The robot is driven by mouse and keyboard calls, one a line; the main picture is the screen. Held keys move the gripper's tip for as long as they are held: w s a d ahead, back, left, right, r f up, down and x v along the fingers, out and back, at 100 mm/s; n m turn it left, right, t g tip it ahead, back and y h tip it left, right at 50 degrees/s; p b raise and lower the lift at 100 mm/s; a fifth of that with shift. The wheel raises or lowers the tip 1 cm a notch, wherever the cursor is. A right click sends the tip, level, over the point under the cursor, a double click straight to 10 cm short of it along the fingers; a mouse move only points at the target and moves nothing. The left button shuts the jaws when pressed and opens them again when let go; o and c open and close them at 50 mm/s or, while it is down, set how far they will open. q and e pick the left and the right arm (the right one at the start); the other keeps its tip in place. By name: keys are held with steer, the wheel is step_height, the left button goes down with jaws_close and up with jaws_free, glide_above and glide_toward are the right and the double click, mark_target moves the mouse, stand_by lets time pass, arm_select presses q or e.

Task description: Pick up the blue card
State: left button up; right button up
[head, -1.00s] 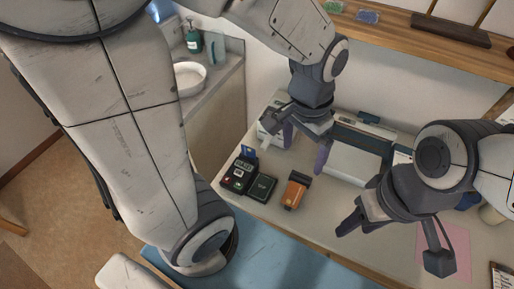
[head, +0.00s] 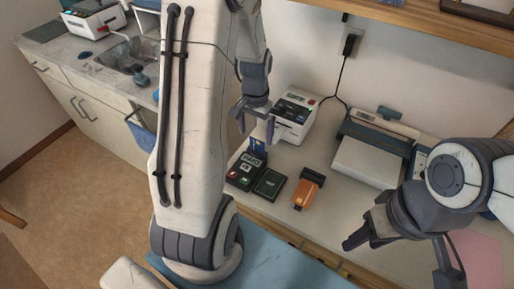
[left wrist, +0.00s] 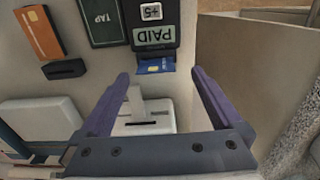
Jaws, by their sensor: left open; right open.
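The blue card (head: 258,146) stands in the far end of a black card terminal (head: 241,177) on the desk. In the left wrist view the blue card (left wrist: 155,67) sticks out below the terminal's "PAID" screen (left wrist: 154,36). My left gripper (head: 256,125) is open and empty, above and beyond the card. In the wrist view the card's edge lies between the two purple fingers (left wrist: 160,76) but farther off, not touched. My right gripper (head: 400,262) is open and empty over the desk's right side.
A black "TAP" pad (head: 270,183) and an orange card (head: 305,192) in a dark reader are right of the terminal. A white printer (head: 292,122) stands behind. A larger white machine (head: 368,160) is at right.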

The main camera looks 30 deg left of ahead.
mark_target(257, 143)
arm_select(q)
steer(key=f, duration=0.4)
steer(key=shift+d+f, duration=0.3)
steer(key=shift+f, duration=0.05)
steer(key=c, duration=1.5)
step_height(257, 143, up, 10)
steer(key=shift+r, duration=0.1)
